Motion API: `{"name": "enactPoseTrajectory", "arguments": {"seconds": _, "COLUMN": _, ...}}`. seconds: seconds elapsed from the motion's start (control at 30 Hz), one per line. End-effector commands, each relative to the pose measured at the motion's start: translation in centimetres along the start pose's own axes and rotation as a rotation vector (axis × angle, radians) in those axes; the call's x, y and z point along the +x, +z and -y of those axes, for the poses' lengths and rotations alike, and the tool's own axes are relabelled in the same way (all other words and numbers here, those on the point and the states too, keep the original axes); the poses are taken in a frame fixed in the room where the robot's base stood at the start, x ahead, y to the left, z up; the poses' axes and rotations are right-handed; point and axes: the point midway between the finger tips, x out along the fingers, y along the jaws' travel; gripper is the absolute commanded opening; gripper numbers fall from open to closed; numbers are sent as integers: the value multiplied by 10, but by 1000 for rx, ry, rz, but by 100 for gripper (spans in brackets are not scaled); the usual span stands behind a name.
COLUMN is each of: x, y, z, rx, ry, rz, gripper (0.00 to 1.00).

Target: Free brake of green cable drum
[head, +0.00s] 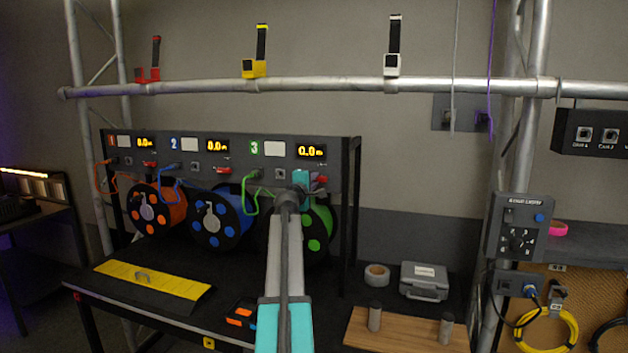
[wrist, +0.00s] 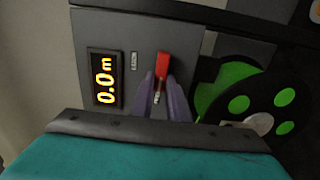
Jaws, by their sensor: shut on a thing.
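The green cable drum (head: 317,228) hangs at the right end of the drum rack, partly hidden behind my arm. In the wrist view its green and black side (wrist: 238,103) shows at the right. Above it, the rack panel carries a red brake lever (wrist: 163,65) beside a display (wrist: 105,78) reading 0.0 m. My gripper (wrist: 161,88) has its two purple fingers on either side of the lever's lower part and is shut on it. In the head view my gripper (head: 312,184) is at the panel below the number 3 display (head: 311,151).
Blue (head: 219,223) and orange (head: 158,210) drums hang to the left, with their own red levers. A green cable (head: 250,193) hangs left of my gripper. The black table (head: 190,300) holds a yellow-topped piece (head: 152,281). Tape and a grey case (head: 423,281) are to the right.

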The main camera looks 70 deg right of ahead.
Motion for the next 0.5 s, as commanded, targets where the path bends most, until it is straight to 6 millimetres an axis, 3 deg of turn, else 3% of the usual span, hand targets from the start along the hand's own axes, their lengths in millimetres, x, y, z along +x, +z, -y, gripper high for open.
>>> {"name": "enactPoseTrajectory", "arguments": {"seconds": 0.47, "x": -1, "y": 0, "z": 6, "rx": -21, "ry": -8, "rz": 3, "gripper": 0}}
{"name": "enactPoseTrajectory", "arguments": {"seconds": 0.5, "x": -1, "y": 0, "z": 6, "rx": -21, "ry": -8, "rz": 3, "gripper": 17}}
